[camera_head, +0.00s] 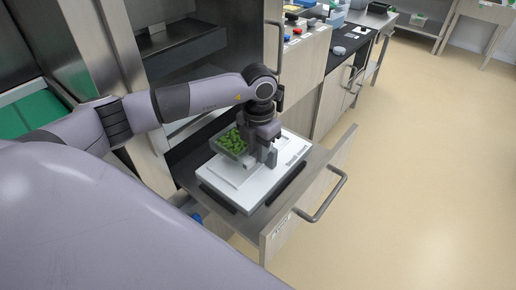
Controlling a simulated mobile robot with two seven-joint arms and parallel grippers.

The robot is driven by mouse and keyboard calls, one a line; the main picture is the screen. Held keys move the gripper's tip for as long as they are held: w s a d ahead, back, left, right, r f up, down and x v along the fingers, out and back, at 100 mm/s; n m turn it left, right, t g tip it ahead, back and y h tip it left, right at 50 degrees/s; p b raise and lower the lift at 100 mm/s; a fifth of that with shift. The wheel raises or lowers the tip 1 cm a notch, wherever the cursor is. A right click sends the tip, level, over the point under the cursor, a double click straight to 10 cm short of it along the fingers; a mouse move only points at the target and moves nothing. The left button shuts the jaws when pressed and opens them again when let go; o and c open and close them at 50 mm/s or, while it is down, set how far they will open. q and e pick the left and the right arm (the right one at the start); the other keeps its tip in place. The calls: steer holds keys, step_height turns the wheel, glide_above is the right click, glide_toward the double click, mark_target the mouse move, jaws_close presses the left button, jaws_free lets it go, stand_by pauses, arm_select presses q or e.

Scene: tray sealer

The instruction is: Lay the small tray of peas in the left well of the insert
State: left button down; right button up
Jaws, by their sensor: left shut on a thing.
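A small clear tray of green peas (232,143) is at the left side of the white insert (246,196). The insert lies in an open drawer with a dark interior. My left gripper (258,158) points down at the tray's right side and is shut on the tray's edge. I cannot tell whether the tray is resting in the left well or held just above it. The gripper and tray hide most of the wells. My right gripper is not in view.
The pulled-out drawer has a wooden front with a grey bar handle (326,201). A steel cabinet stands behind and left. A counter with small coloured items (297,31) is at the back. The beige floor to the right is clear.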

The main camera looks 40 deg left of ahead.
arm_select(q)
steer(key=shift+a+f, duration=0.1)
steer(key=shift+f, duration=0.15)
steer(key=shift+f+b, duration=2.75)
steer(key=shift+f, duration=0.8)
steer(key=shift+r, duration=0.1)
steer(key=c, duration=1)
jaws_free()
steer(key=c, duration=0.3)
steer(key=shift+r+p, duration=2.6)
steer(key=shift+r, duration=0.9)
